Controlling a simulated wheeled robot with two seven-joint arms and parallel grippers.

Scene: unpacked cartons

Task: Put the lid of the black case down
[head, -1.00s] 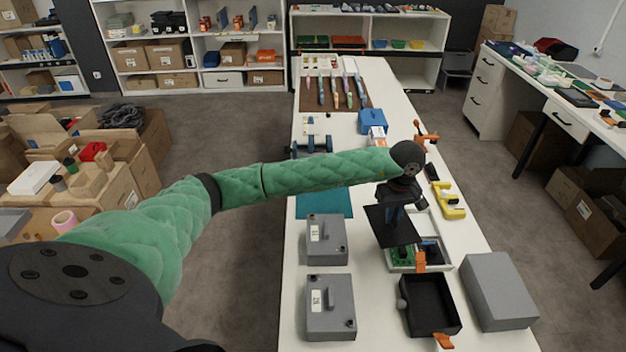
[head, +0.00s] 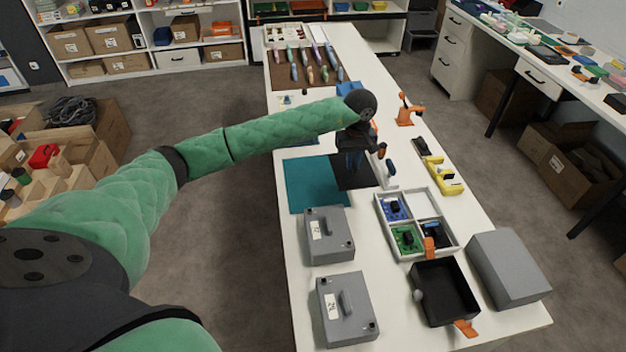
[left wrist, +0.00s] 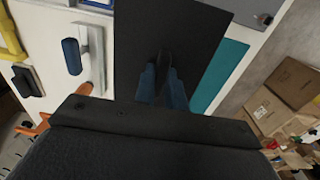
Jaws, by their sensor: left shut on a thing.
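My left gripper (head: 355,160) is shut on the flat black lid (head: 362,181) and holds it by the middle of its upper side. The lid is over the right edge of a teal mat (head: 309,187); I cannot tell whether it touches the mat or the table. In the left wrist view the blue fingers (left wrist: 162,85) meet on the dark lid (left wrist: 200,32), with the teal mat (left wrist: 225,72) showing beside it. The open black case (head: 446,294) stands near the front right of the table, with orange clips on its edges. My right gripper is out of view.
A white divided tray (head: 420,222) with circuit boards stands behind the case. Two grey boxes (head: 328,235) stand left, and a plain grey block (head: 508,268) right. A yellow tool (head: 443,178) and an orange stand (head: 408,110) line the right edge. The teal mat's left part is bare.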

